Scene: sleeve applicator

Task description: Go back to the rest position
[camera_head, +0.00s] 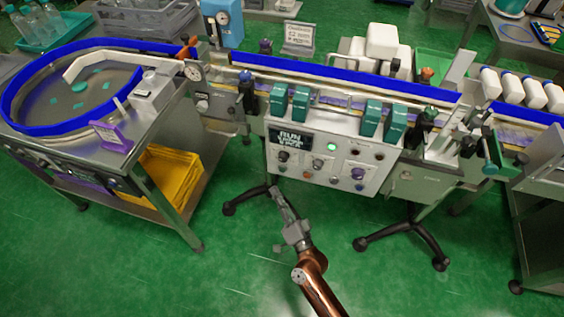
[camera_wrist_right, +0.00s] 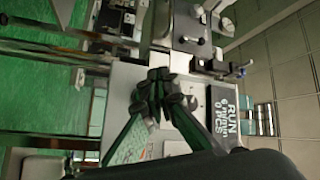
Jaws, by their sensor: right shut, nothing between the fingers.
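My right gripper (camera_head: 279,196) is in the head view at the lower middle, in front of the machine's control panel and over the green floor. Its copper-coloured arm comes up from the bottom edge. The gripper is shut and holds nothing. In the right wrist view its fingers (camera_wrist_right: 160,95) are together, with the control panel behind them. The control panel (camera_head: 325,164) has a RUN display (camera_head: 292,140), a lit green button (camera_head: 331,147) and several knobs. The display also shows in the right wrist view (camera_wrist_right: 222,117). My left gripper is not in view.
A conveyor with blue rails (camera_head: 340,79) runs across the back. A round turntable (camera_head: 75,95) is at left, above a yellow crate (camera_head: 170,175). Black machine feet (camera_head: 400,237) reach onto the floor. The green floor in front is clear.

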